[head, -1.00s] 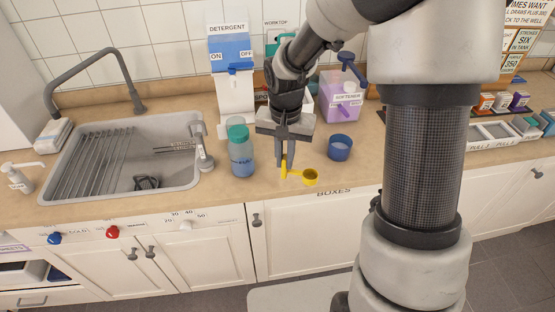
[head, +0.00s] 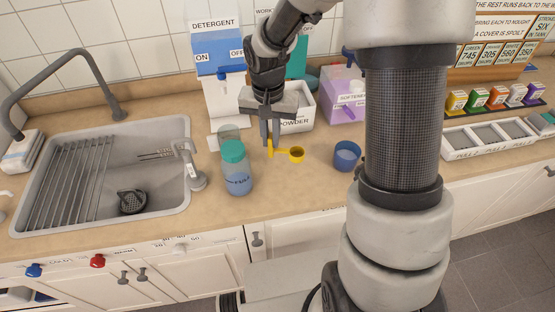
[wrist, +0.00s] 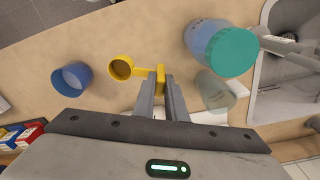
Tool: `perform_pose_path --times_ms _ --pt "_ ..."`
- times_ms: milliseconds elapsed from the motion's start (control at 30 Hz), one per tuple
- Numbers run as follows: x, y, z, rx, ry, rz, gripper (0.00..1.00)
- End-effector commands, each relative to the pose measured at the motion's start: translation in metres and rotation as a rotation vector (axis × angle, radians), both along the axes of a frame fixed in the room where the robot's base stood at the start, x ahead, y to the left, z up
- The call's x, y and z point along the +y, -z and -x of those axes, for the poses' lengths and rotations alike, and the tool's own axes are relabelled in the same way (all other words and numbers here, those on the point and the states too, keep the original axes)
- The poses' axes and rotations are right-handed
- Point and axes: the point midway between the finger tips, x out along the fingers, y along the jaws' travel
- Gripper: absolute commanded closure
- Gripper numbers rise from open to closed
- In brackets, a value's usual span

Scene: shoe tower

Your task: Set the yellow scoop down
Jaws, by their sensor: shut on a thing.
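The yellow scoop (head: 296,155) has a round cup and a short handle with an upright yellow grip. My gripper (head: 270,143) is shut on that grip, with the cup pointing right in the head view. In the wrist view the scoop (wrist: 121,68) sticks out to the left of my gripper's fingertips (wrist: 160,78). The scoop is over the tan counter (head: 290,195), near its surface; I cannot tell whether it touches.
A blue cup (head: 347,156) stands right of the scoop and a teal-lidded bottle (head: 236,170) left of it. Behind are the powder box (head: 298,108), detergent dispenser (head: 222,95) and softener container (head: 343,98). The sink (head: 105,180) is at left. Counter in front of the scoop is clear.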

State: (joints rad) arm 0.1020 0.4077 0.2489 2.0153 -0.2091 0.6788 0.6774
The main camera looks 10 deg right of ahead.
Motion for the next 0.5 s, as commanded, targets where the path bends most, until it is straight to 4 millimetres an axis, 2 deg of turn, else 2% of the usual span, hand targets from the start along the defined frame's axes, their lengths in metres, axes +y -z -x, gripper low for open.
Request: perform_pose_path --times_ms 33,133,367,500 --pt "0.000 0.012 0.002 0.007 -0.002 0.001 1.00" --pt "0.000 0.030 0.002 0.006 -0.002 0.000 1.00" --pt "0.000 0.050 0.001 0.004 -0.002 0.001 1.00" --pt "0.000 0.069 0.001 0.005 -0.001 0.000 1.00"
